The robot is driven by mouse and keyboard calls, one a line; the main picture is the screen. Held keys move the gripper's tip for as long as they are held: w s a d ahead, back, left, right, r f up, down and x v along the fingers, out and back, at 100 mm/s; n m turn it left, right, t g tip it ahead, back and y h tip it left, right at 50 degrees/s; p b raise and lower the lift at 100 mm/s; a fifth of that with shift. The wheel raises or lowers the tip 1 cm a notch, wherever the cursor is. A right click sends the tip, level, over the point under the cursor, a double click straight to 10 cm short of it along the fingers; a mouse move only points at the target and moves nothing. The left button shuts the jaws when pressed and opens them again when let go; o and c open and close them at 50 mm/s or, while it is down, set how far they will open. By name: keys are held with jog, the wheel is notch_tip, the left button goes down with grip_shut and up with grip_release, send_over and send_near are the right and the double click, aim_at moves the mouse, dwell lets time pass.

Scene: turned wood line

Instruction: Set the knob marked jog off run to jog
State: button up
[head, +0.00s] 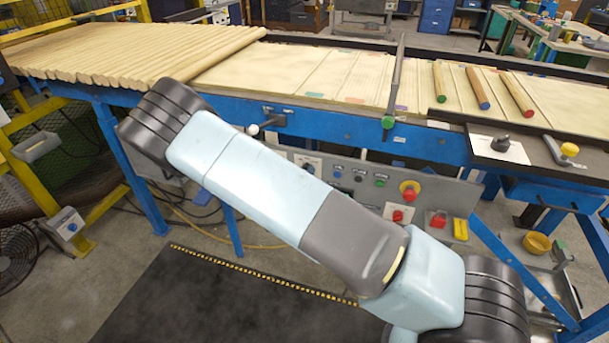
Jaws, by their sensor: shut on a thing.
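No marking "jog off run" can be read in this view, so I cannot tell which knob bears it. A control panel (452,196) hangs below the front rail, partly covered by my arm. At its left end is a dark knob on a white plate (312,163). Another black knob (501,142) stands on a white plate on the right end of the line. A small grey box at the far left has a blue knob (68,227). My gripper is not in view; my arm crosses the middle of the picture.
Wooden rods (130,55) lie on the blue-framed conveyor, with several loose ones at right. A green-ended lever (388,122) stands at the rail. A dark mat (200,300) covers the floor.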

jog(key=shift+s+f, duration=0.1)
jog(key=o, duration=1)
jog(key=shift+o, duration=0.2)
jog(key=shift+a, duration=0.1)
jog(key=v, duration=1.3)
jog(key=shift+s, duration=0.35)
jog(key=s+d+r+m+g+h, duration=0.2)
jog(key=d+r+m+g, duration=0.5)
jog(key=d+r+m, duration=0.35)
jog(key=s+d+r+m+g+h, duration=0.2)
jog(key=d+r+m+g+h, duration=0.1)
jog(key=d+r+m+g, duration=0.65)
jog(key=s+d+r+m+t+y, duration=0.2)
jog(key=s+r+m+y, duration=0.3)
jog(key=s+r+m, duration=0.3)
jog(key=s+d+r+m+t+y, duration=0.3)
jog(key=s+r+m+y, duration=0.3)
jog(key=s+r+m, duration=0.2)
notch_tip(320, 180, up, 4)
jog(key=m, duration=0.2)
jog(key=shift+s+d+m, duration=0.3)
jog(key=shift+s+d, duration=0.05)
jog(key=shift+s, duration=0.05)
